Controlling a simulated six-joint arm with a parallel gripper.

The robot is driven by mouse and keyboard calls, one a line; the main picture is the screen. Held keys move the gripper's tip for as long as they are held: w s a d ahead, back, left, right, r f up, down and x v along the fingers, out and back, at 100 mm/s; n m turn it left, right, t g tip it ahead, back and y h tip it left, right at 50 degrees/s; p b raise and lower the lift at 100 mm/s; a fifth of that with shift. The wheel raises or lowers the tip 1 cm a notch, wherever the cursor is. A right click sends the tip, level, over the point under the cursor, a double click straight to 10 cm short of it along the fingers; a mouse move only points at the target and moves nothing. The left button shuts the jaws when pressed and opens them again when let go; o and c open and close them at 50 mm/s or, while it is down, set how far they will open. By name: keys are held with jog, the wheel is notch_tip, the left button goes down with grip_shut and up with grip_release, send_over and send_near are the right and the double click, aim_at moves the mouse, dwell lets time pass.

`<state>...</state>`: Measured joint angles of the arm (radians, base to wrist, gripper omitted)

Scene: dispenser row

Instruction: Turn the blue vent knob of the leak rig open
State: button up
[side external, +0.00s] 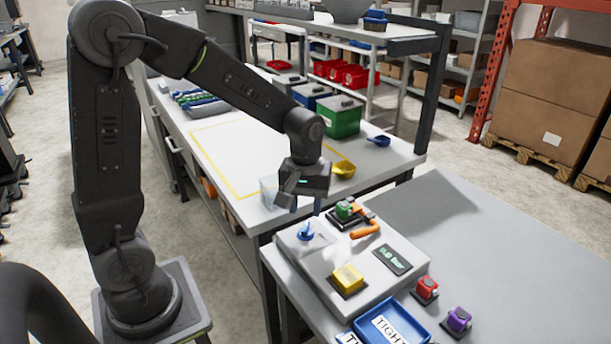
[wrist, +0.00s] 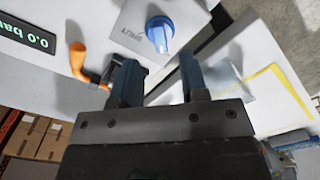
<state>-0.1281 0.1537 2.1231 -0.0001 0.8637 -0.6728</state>
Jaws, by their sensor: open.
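The blue vent knob (side external: 306,232) stands at the left back corner of the light grey leak rig (side external: 310,262). In the wrist view the knob (wrist: 160,34) is round with a raised grip bar, beside lettering that seems to read "SHUT". My gripper (side external: 300,205) is above and behind the knob, apart from it. In the wrist view its two fingers (wrist: 155,80) are spread with nothing between them, and the knob lies beyond their tips. The rig's display (wrist: 28,32) reads 0.0 bar.
An orange lever (side external: 366,226) and a green part (side external: 345,208) stand at the rig's back right, near the knob. A yellow block (side external: 348,277) sits at its front. The table's right side is clear.

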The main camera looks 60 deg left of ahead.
aim_at(305, 226)
notch_tip(305, 226, up, 9)
dwell(0.5)
jog(key=s+d+r+m+t, duration=0.1)
jog(key=s+d+m+t, duration=0.1)
jog(key=s+m, duration=0.2)
jog(key=s+d+r+m+t, duration=0.1)
jog(key=s+m, duration=0.4)
jog(key=s, duration=0.5)
jog(key=d+t, duration=0.1)
jog(key=t, duration=0.1)
jog(key=shift+d+r+t, duration=0.2)
jog(key=shift+r+t, duration=0.1)
jog(key=shift+r, duration=0.1)
jog(key=shift+o, duration=0.4)
jog(key=shift+w, duration=0.15)
